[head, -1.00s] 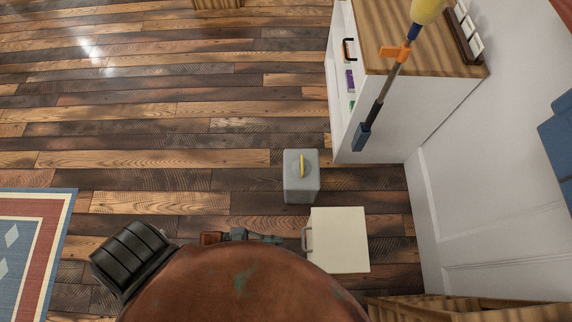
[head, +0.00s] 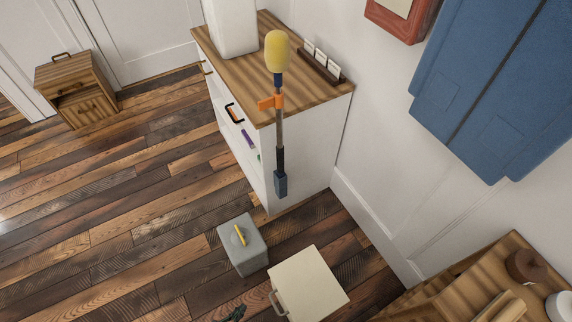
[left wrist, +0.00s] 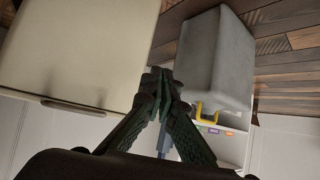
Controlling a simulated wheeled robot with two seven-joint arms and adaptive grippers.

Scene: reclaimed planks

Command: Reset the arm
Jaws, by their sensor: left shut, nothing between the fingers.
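My left gripper (head: 235,314) shows only as a small dark green tip at the bottom edge of the head view. In the left wrist view the fingers (left wrist: 158,76) meet at their tips and hold nothing. A grey box (head: 243,246) with a yellow handle stands on the floor just beyond the gripper; it also shows at the right of the left wrist view (left wrist: 215,55). A cream box (head: 309,285) with a grey handle is to the right of the gripper, and fills the upper left of the left wrist view (left wrist: 75,50). My right gripper is not seen.
A white cabinet (head: 308,150) with a wooden top stands beyond the boxes. A wooden stand (head: 445,290) is at lower right, a small wooden cabinet (head: 75,90) at far left. The plank floor (head: 120,210) at left is clear.

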